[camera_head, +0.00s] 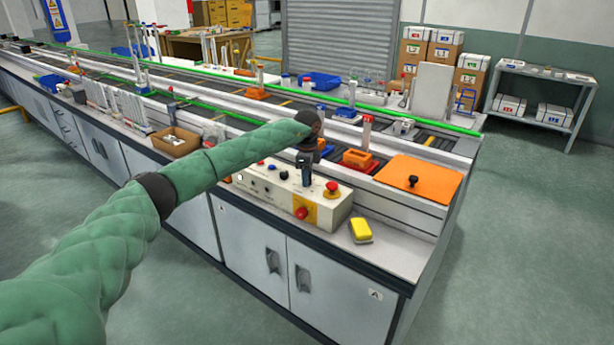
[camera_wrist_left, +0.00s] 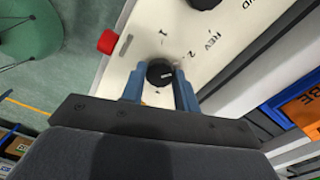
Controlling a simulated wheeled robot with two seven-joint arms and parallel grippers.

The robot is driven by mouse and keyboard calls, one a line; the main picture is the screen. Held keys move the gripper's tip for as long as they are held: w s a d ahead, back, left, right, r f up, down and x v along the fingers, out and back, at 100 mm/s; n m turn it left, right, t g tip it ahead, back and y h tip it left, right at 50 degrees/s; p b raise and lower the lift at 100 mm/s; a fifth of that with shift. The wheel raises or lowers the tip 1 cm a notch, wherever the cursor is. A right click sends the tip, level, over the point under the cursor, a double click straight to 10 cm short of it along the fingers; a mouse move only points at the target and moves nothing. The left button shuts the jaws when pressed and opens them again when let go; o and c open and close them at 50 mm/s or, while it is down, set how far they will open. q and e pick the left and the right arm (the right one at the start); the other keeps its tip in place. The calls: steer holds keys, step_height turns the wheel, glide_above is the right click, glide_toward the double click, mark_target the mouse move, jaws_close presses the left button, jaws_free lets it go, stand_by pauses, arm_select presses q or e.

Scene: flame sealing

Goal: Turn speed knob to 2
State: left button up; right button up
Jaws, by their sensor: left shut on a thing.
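The cream control box (camera_head: 340,208) stands on the bench front, and its panel also fills the middle of the left wrist view (camera_wrist_left: 135,52). The speed knob (camera_wrist_left: 160,70) is round and black with a short white mark on its right side. Printed marks "1", "2" and "REV" lie around it; the "2" is up and right of it. My left gripper (camera_wrist_left: 159,88) has one blue finger on each side of the knob and is shut on it. In the head view my left gripper (camera_head: 305,172) points down at the panel and hides the knob. My right gripper is not in view.
A red emergency button (camera_head: 332,187) and a red knob on a yellow plate (camera_head: 305,210) sit at the box's right end. A yellow block (camera_head: 361,230) lies right of the box. An orange plate (camera_head: 420,178) lies behind. Another black knob (camera_wrist_left: 203,2) is on the panel.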

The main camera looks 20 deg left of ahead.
arm_select(q)
steer(key=shift+r+n, duration=0.1)
steer(key=shift+n, duration=0.6)
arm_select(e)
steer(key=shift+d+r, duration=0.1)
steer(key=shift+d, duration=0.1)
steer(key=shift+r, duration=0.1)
arm_select(q)
steer(key=o, duration=1)
steer(key=shift+c, duration=0.2)
step_height(320, 180, up, 7)
steer(key=shift+f+b, duration=0.15)
steer(key=shift+b, duration=0.5)
steer(key=shift+r, duration=0.5)
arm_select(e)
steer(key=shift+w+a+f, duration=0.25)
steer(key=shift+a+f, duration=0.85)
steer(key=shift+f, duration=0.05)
